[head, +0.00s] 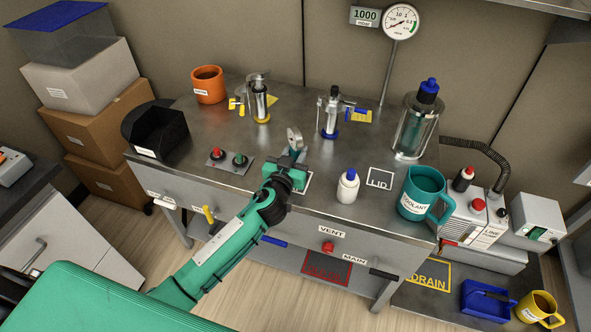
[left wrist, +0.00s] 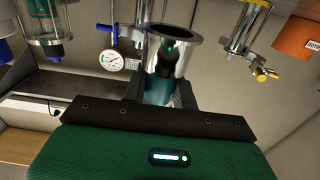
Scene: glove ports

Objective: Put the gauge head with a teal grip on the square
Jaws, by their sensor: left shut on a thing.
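The gauge head (head: 294,138), a metal cylinder with a dark open rim, is held by its teal grip between the fingers of my left gripper (head: 288,162). In the left wrist view, the gauge head (left wrist: 176,55) is tilted, with the fingers on both sides of its teal grip (left wrist: 158,92). A white-outlined square (head: 306,184) on the bench shows partly beside and below my left gripper, which hides the rest. The gap between gauge head and bench is hard to judge. A second white-outlined square, labelled LID (head: 380,178), is bare. My right gripper is out of view.
A white bottle with a blue cap (head: 347,186) stands right of my gripper, with a teal mug (head: 424,193) farther right. Two metal clamp stands (head: 260,97) (head: 330,112) stand behind. An orange mug (head: 208,85) stands at the back.

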